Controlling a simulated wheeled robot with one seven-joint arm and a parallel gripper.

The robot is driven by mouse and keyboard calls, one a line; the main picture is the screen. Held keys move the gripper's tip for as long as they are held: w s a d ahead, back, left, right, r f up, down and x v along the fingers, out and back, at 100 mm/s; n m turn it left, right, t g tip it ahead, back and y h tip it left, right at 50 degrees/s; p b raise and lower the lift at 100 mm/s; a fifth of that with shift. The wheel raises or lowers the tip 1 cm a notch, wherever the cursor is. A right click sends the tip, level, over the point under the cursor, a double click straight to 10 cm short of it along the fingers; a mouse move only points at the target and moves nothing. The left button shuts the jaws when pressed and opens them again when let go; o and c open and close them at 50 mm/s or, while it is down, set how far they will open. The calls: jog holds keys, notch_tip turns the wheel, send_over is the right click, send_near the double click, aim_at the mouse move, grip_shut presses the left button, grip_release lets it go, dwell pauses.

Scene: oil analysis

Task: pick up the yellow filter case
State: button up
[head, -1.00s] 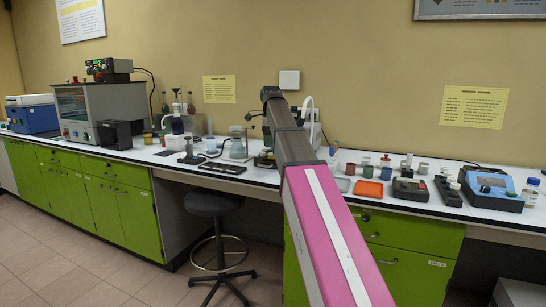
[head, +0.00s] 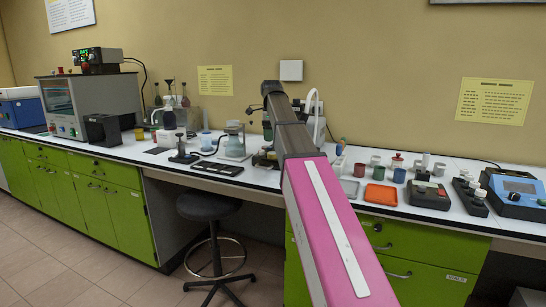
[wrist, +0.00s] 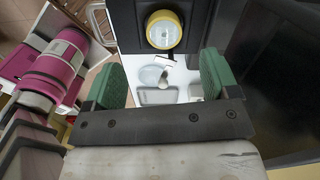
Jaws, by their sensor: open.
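A round case with a yellow rim and a pale, clear-looking face (wrist: 164,30) shows at the top middle of the wrist view, on a dark surface. It looks like the yellow filter case. My gripper (wrist: 161,72) is open, with its two green finger pads apart and nothing between them. The case lies beyond the fingertips and roughly centred between them, not touching. In the head view my arm hides the gripper and the bench behind it. A small yellow item (head: 139,134) stands there beside a black box; I cannot tell whether it is the same thing.
The white bench (head: 340,172) is crowded. A balance-like device (head: 235,143) stands left of my arm, and small jars, an orange tray (head: 381,194) and instruments stand to the right. A stool (head: 210,207) is below. A dark panel (wrist: 270,80) fills the wrist view's right side.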

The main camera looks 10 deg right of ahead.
aim_at(273, 153)
jog(key=f, duration=0.7)
jog(key=shift+w+d+f, duration=0.1)
jog(key=shift+d+f, duration=0.2)
jog(key=shift+d, duration=0.05)
jog(key=c, duration=1)
